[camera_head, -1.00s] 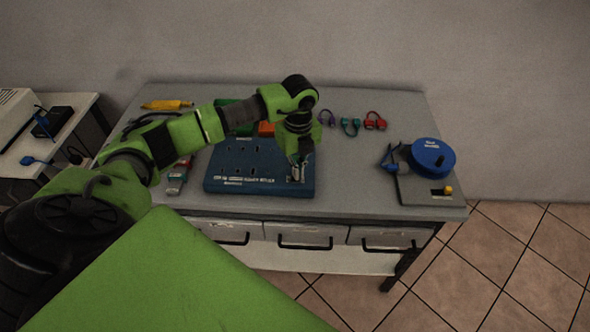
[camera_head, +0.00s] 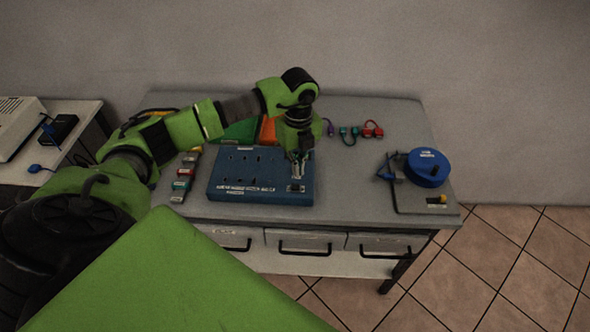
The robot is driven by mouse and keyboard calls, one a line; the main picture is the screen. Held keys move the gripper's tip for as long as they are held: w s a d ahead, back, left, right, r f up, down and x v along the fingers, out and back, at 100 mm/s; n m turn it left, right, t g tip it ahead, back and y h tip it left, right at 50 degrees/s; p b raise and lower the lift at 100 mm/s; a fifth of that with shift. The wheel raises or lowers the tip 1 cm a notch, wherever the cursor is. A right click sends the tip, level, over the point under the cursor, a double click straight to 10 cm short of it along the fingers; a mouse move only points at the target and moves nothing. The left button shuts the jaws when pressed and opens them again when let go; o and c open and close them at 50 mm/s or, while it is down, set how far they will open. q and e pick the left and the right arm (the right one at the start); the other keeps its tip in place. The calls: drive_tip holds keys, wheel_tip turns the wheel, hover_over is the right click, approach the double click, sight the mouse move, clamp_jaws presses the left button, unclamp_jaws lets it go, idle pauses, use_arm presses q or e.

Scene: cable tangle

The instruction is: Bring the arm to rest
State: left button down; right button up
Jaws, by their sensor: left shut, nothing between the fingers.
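My left arm reaches in from the left across the table. Its gripper (camera_head: 297,173) points down over the right part of a blue board (camera_head: 232,182) with slots and a white label strip along its front. The gripper is shut with nothing held. Whether its tips touch the board cannot be told. The arm hides part of the table's back left. My right gripper is not in view.
The grey table (camera_head: 350,190) also holds small cable loops, purple, teal (camera_head: 349,136) and red (camera_head: 372,130). A blue reel (camera_head: 428,167) stands on a plate at the right. Small blocks (camera_head: 182,180) line the left.

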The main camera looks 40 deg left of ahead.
use_arm(q)
drive_tip(key=shift+r, duration=0.45)
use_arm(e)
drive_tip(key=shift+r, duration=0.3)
use_arm(q)
drive_tip(key=shift+f, duration=0.1)
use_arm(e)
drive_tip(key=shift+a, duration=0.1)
